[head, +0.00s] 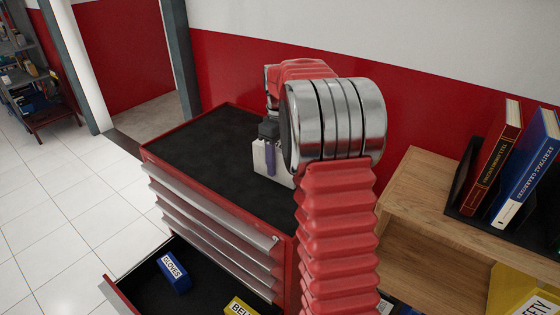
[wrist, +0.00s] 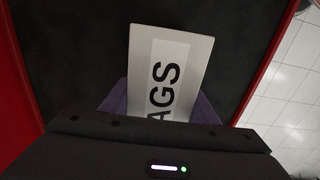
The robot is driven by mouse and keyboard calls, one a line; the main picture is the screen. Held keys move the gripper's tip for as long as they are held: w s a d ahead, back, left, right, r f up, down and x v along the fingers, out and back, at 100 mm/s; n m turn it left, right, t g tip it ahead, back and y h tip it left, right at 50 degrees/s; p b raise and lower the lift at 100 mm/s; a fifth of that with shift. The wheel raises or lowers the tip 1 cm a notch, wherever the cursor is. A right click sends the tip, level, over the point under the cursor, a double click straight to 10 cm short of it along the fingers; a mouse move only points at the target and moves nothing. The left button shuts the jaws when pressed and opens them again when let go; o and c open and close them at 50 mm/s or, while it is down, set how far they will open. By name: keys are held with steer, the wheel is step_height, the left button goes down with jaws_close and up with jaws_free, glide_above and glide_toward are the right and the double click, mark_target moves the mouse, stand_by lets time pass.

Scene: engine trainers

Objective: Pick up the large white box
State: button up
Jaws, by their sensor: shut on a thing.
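The large white box (head: 259,158) is at the black top of the red tool cabinet, partly hidden behind my arm in the head view. In the wrist view the white box (wrist: 181,50) shows a label whose visible letters read "AGS"; the rest is hidden by my gripper body. My gripper (head: 269,148) comes down on the box from above. In the wrist view its purple fingers (wrist: 160,103) are on both sides of the box, shut on it. I cannot tell whether the box touches the cabinet top.
The cabinet top (head: 215,145) is otherwise clear where visible. An open drawer below holds a blue box labelled "GLOVES" (head: 173,275) and a yellow box (head: 240,307). A wooden shelf (head: 430,190) with books (head: 492,160) stands at the right. A red wall is behind.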

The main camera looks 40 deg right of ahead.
mark_target(279, 145)
steer(key=shift+r, duration=0.1)
step_height(279, 145, up, 10)
steer(key=shift+f, duration=0.2)
steer(key=shift+r, duration=0.15)
steer(key=shift+s, duration=0.1)
stand_by(0.8)
